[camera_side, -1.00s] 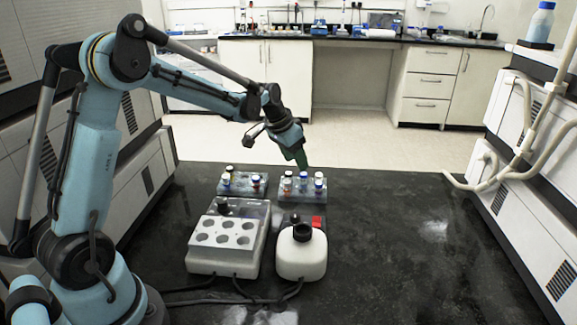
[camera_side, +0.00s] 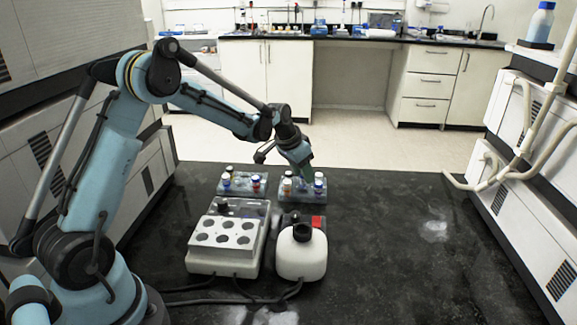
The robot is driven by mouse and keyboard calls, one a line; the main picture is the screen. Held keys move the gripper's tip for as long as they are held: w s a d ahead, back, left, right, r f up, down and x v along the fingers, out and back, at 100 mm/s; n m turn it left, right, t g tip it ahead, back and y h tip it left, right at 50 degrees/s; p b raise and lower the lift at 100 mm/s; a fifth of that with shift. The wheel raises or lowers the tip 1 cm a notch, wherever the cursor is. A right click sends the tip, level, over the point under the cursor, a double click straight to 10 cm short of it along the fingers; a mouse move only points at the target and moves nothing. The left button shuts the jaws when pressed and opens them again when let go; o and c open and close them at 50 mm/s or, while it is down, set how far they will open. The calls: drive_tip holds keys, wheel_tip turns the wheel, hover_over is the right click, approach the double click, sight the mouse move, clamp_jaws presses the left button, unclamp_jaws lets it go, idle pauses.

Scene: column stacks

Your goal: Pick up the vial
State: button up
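Several small vials with coloured caps stand upright in two clear racks on the black bench.
In front of the racks stand a grey block with round wells (camera_side: 224,232) and a white bottle with a black cap (camera_side: 301,254). Dark cables run along the front. The bench (camera_side: 420,255) to the right is clear.

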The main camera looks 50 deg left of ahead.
sight(304, 184)
clamp_jaws()
drive_tip(key=shift+r, duration=0.1)
drive_tip(key=shift+r, duration=0.55)
drive_tip(key=r, duration=0.1)
drive_tip(key=d+r, duration=0.1)
drive_tip(key=r, duration=0.1)
drive_tip(key=shift+s+r, duration=0.1)
drive_tip(key=shift+r, duration=0.15)
drive_tip(key=s+d+r, duration=0.3)
drive_tip(key=d+r, duration=0.3)
drive_tip(key=d, duration=0.4)
drive_tip(key=shift+r, duration=0.15)
drive_tip(key=shift+d, duration=0.1)
